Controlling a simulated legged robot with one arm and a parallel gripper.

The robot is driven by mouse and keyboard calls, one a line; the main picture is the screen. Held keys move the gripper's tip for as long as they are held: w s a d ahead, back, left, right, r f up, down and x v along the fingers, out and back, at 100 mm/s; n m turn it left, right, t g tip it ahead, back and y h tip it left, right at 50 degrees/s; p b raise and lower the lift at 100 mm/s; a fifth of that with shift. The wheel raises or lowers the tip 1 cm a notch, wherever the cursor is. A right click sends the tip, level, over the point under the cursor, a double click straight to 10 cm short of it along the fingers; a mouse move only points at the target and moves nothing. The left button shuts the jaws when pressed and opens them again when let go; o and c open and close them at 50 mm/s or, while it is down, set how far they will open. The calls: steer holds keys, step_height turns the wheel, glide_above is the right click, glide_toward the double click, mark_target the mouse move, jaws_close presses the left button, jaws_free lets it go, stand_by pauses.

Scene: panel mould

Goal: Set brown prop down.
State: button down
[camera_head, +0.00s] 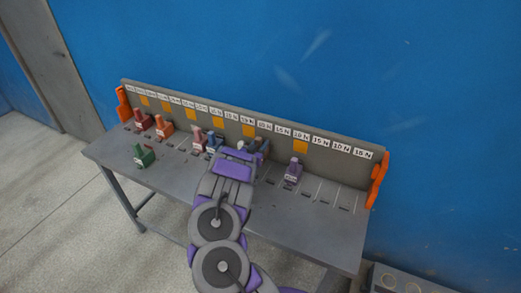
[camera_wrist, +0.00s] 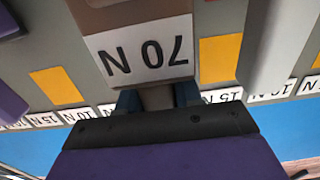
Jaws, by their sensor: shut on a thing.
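The brown prop (camera_wrist: 138,40) fills the upper middle of the wrist view, with a white label reading 70 N upside down. My gripper (camera_wrist: 157,98) is shut on its narrow stem, with a blue fingertip on each side. In the head view my gripper (camera_head: 246,152) is over the middle of the grey bench (camera_head: 135,168), close to the labelled back panel (camera_head: 345,166). My arm largely hides the brown prop there. I cannot tell whether its base touches the bench.
Red (camera_head: 142,119), orange (camera_head: 163,126), pink (camera_head: 197,138) and blue (camera_head: 214,141) props stand left of my gripper. A purple prop (camera_head: 293,171) stands to its right. A green prop (camera_head: 143,155) is at the front left. The bench's right end is clear.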

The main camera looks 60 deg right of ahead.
steer(key=shift+f, duration=1)
steer(key=shift+f+b, duration=0.35)
steer(key=shift+b, duration=0.05)
steer(key=shift+f, duration=0.2)
steer(key=c, duration=0.8)
jaws_free()
steer(key=shift+f, duration=0.1)
steer(key=shift+o, duration=0.2)
